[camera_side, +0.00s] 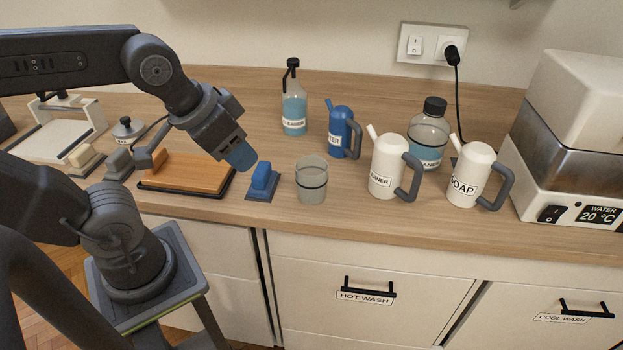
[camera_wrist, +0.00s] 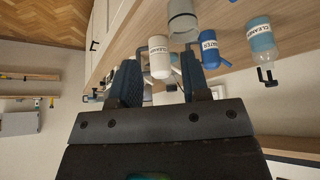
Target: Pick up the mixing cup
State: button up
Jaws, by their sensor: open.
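The mixing cup, seemingly the clear grey cup (camera_side: 312,182) with a dark band, stands upright and looks empty on the counter, right of the small blue block. It also shows at the top of the wrist view (camera_wrist: 183,24). My gripper (camera_side: 241,156) is in the air to the left of the cup and apart from it, above the counter. In the wrist view, its two blue-padded fingers (camera_wrist: 158,80) are spread with nothing held between them.
The blue block (camera_side: 263,178) stands between my gripper and the cup. A white cleaner jug (camera_side: 385,165) is close on the cup's right. A blue water jug (camera_side: 340,130) and spray bottle (camera_side: 293,112) stand behind. The counter's front edge (camera_side: 330,222) is near the cup.

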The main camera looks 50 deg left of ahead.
jog(key=o, duration=1.1)
